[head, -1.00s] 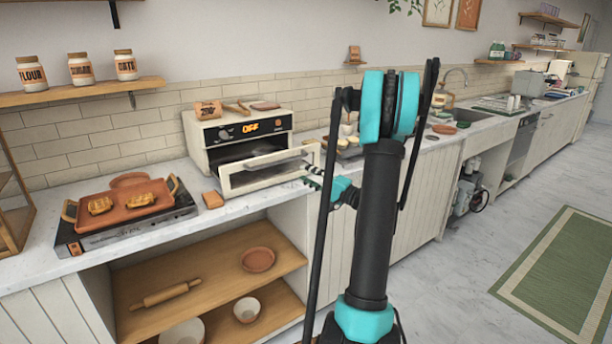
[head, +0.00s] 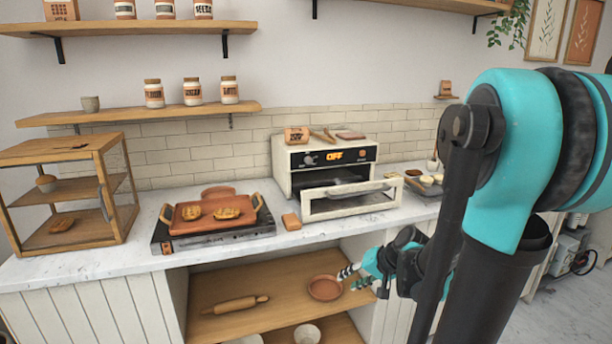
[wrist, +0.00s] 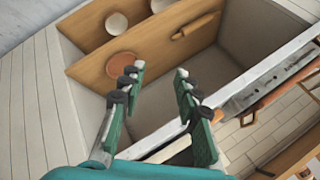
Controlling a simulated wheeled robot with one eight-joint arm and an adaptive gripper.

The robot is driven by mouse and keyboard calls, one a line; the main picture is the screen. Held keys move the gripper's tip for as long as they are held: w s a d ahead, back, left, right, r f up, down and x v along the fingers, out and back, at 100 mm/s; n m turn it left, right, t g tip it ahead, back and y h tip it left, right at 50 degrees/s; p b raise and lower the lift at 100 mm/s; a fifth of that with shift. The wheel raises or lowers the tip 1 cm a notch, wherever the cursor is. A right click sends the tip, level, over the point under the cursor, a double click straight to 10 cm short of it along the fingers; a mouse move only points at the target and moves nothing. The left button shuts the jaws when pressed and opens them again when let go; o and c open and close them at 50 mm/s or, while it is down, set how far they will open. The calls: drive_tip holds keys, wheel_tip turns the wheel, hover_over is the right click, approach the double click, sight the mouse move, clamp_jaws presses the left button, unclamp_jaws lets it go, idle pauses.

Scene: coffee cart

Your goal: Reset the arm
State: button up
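My gripper (head: 356,277) is in front of the open shelves, below the counter's front edge and to the right in the head view. In the wrist view my gripper (wrist: 158,78) has its two green fingers spread apart, with nothing between them. My arm fills the right side of the head view, its elbow bent. The oven (head: 332,160) stands on the counter above and left of the arm, its door lowered and its display reading OFF. The gripper is apart from it.
The counter edge (head: 95,278) lies above the gripper. A terracotta plate (head: 324,288) and a rolling pin (head: 235,305) lie on the wooden shelf. A tray with two toasts (head: 212,214) sits on the cooktop. A glass-sided wooden case (head: 70,195) stands at left.

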drive_tip(key=s+d+f+n+h, duration=0.1)
drive_tip(key=s+d+f+h, duration=0.1)
drive_tip(key=s, duration=0.4)
drive_tip(key=s+d+f+n+g+h, duration=0.1)
drive_tip(key=s+d+f+n+h, duration=0.1)
drive_tip(key=s+d+h, duration=0.1)
drive_tip(key=s+d, duration=0.1)
drive_tip(key=s, duration=0.1)
drive_tip(key=shift+s+f+h, duration=0.25)
drive_tip(key=shift+s+h, duration=0.15)
idle(1.2)
